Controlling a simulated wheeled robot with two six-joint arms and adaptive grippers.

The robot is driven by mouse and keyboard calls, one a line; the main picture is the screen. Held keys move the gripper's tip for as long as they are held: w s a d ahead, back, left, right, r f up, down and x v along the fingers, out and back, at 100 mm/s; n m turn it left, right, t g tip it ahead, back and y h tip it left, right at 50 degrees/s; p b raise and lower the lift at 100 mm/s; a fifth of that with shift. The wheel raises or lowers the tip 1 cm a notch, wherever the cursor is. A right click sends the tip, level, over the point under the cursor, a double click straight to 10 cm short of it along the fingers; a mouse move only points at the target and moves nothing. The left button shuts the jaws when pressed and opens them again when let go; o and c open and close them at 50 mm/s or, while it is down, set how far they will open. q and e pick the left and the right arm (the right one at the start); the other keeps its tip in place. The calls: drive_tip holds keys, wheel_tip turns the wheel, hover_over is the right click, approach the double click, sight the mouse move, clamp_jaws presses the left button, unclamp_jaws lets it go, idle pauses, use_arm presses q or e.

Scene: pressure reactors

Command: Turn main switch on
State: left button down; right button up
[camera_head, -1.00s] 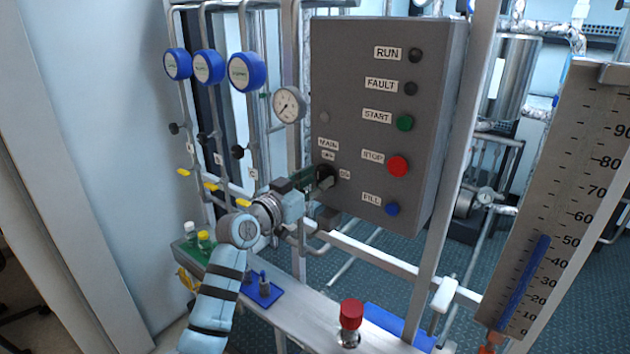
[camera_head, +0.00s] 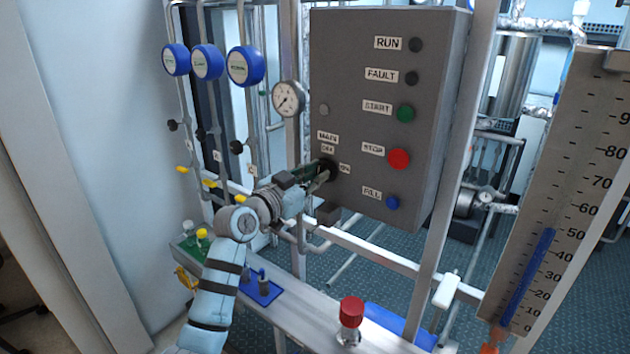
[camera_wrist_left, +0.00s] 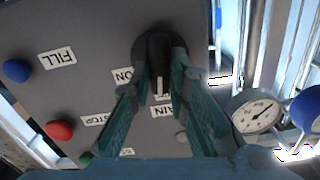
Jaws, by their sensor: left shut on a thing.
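The main switch (camera_wrist_left: 155,50) is a black rotary knob with a pale pointer mark, low on the left side of the grey control box (camera_head: 350,60). The labels MAIN, OFF and ON surround it; in the head view the knob (camera_head: 328,166) is partly covered by my fingers. My left gripper (camera_head: 318,176) reaches it from the left and is shut on the knob. In the wrist view its green fingers (camera_wrist_left: 160,75) lie on either side of the knob. My right gripper is not in view.
The box also carries the green START button (camera_head: 405,113), red STOP button (camera_head: 398,158) and blue FILL button (camera_head: 392,202). RUN (camera_head: 416,45) and FAULT (camera_head: 411,78) lamps look dark. A pressure gauge (camera_head: 288,98) and metal rail (camera_head: 370,250) are close to my arm.

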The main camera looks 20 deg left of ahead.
use_arm(q)
drive_tip(key=shift+s+d+f+m+b, duration=0.15)
drive_tip(key=shift+m+b, duration=2)
drive_tip(key=shift+m, duration=1.8)
drive_tip(key=shift+w+d+f+m+b, duration=0.15)
drive_tip(key=shift+m+b, duration=2)
drive_tip(key=shift+m, duration=1.8)
drive_tip(key=shift+s+a, duration=0.1)
drive_tip(key=c, duration=1.5)
unclamp_jaws()
drive_tip(key=shift+c, duration=0.2)
